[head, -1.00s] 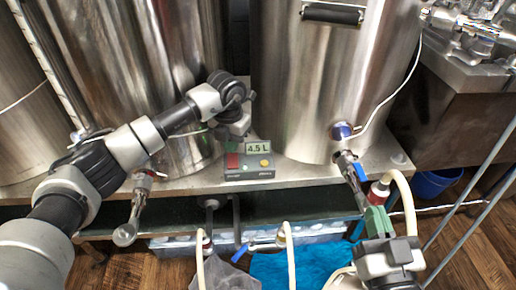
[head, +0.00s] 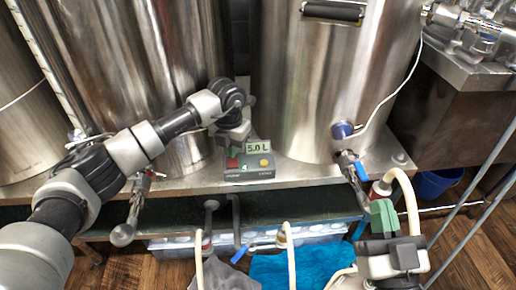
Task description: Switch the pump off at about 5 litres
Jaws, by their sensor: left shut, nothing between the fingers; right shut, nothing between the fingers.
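The grey pump control box (head: 262,174) sits on the steel bench between two tanks. Its display (head: 259,147) reads 5.0 L. A red patch (head: 232,162) shows at its left and a yellow knob (head: 264,162) at its right. My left gripper (head: 236,147) is shut and empty, pointing down at the box's left part; I cannot tell whether it touches. A small green patch shows beside the red one. My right gripper (head: 380,210) is shut and empty, with green fingers, just below the blue-handled valve (head: 358,170) of the right tank.
Steel tanks (head: 300,90) stand behind the box. Another valve (head: 143,187) sticks out at the left of the bench edge. Pale hoses (head: 291,262) hang in front, over a blue cloth (head: 272,272). A blue bucket (head: 440,183) stands on the floor at right.

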